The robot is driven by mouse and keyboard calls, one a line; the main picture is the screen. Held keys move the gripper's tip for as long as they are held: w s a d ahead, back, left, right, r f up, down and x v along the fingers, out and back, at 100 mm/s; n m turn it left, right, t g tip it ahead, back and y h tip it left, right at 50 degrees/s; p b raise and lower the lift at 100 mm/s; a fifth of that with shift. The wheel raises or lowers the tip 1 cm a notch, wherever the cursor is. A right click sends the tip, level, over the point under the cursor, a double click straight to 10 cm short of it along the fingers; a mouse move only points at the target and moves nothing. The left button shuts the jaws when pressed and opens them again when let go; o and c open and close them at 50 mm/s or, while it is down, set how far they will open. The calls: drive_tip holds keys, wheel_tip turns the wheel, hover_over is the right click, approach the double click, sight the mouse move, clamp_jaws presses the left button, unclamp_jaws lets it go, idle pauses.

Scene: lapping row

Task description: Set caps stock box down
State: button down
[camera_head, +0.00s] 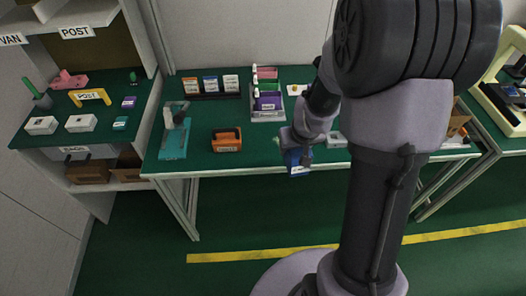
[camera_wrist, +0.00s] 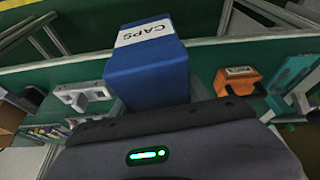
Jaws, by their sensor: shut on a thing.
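The blue caps stock box (camera_wrist: 148,75) has a white label reading CAPS and fills the middle of the wrist view. In the head view the blue box (camera_head: 298,163) hangs at the front edge of the green-topped bench (camera_head: 260,164). My gripper (camera_head: 297,146) is shut on it; in the wrist view the fingers are mostly hidden behind the box and my gripper's dark housing. I cannot tell whether the box touches the bench edge.
An orange box (camera_head: 226,140) with a handle and a teal device (camera_head: 174,138) stand left on the bench. A purple bin (camera_head: 268,102) and a row of labelled boxes (camera_head: 210,86) stand behind. Bare green top lies between the orange box and my gripper. A shelf (camera_head: 85,110) stands at far left.

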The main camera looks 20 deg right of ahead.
drive_tip(key=shift+m, duration=0.7)
drive_tip(key=d+f+b, duration=0.1)
drive_tip(key=d, duration=0.3)
drive_tip(key=d+f+b, duration=0.1)
drive_tip(key=d, duration=0.2)
drive_tip(key=d+f+b, duration=0.1)
drive_tip(key=d+f, duration=0.1)
drive_tip(key=d, duration=0.2)
drive_tip(key=shift+s+d, duration=0.1)
drive_tip(key=shift+d, duration=0.25)
drive_tip(key=w+a+p, duration=0.1)
drive_tip(key=w+p, duration=0.1)
drive_tip(key=w+a+p, duration=0.2)
drive_tip(key=w, duration=0.1)
drive_tip(key=w+a+p, duration=0.2)
drive_tip(key=w, duration=0.1)
drive_tip(key=shift+w, duration=0.2)
drive_tip(key=w+a, duration=0.1)
drive_tip(key=w+a+f, duration=0.1)
drive_tip(key=w, duration=0.1)
drive_tip(key=w+a, duration=0.1)
drive_tip(key=w, duration=0.1)
drive_tip(key=shift+f+b, duration=0.3)
drive_tip(key=shift+f, duration=0.1)
drive_tip(key=shift+a+f, duration=0.1)
drive_tip(key=shift+f, duration=0.25)
drive_tip(key=shift+f+b, duration=0.8)
drive_tip(key=shift+f, duration=0.5)
